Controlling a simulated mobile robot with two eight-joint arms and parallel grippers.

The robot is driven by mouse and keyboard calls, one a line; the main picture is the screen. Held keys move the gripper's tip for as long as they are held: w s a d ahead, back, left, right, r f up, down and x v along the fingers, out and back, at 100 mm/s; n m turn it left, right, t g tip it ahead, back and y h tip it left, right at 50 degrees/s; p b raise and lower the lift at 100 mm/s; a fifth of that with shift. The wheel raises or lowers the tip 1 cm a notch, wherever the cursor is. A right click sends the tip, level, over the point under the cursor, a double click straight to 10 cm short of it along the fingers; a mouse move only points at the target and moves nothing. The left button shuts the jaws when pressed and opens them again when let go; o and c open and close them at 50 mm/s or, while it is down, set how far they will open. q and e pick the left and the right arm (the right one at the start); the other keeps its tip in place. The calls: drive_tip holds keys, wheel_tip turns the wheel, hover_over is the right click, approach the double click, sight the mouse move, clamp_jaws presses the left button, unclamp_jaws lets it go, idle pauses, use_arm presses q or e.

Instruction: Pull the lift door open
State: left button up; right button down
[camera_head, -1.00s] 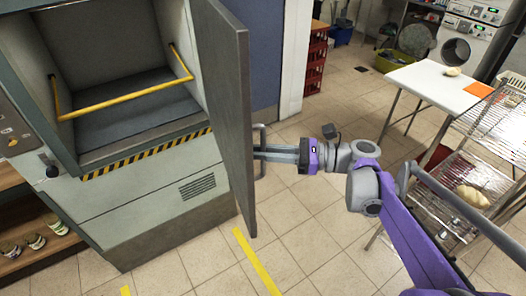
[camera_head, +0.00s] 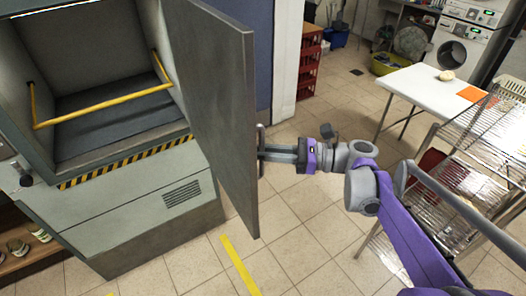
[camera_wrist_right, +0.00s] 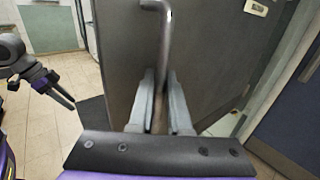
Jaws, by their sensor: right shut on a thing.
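The lift door (camera_head: 215,100) is a grey panel standing open, swung out from the lift (camera_head: 130,210) on its right side. Its bar handle (camera_head: 262,135) is on the door's outer face. My right gripper (camera_head: 266,152) is shut on the handle. In the right wrist view the metal handle (camera_wrist_right: 165,30) runs down between the fingers of this gripper (camera_wrist_right: 161,95), beside the door (camera_wrist_right: 115,50). My left gripper (camera_wrist_right: 62,92) shows only in the right wrist view, at the left, away from the door; its finger gap is unclear.
The lift's inside is empty behind a yellow bar (camera_head: 100,105). A white table (camera_head: 430,88) and a wire rack (camera_head: 470,170) stand at the right. Red crates (camera_head: 309,62) are behind the door. The tiled floor (camera_head: 300,225) in front is clear.

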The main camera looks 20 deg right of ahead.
idle(0.4)
drive_tip(key=c, duration=0.9)
unclamp_jaws()
drive_tip(key=shift+w, duration=0.1)
drive_tip(key=shift+o, duration=0.2)
drive_tip(key=b+v, duration=0.1)
drive_tip(key=v, duration=1)
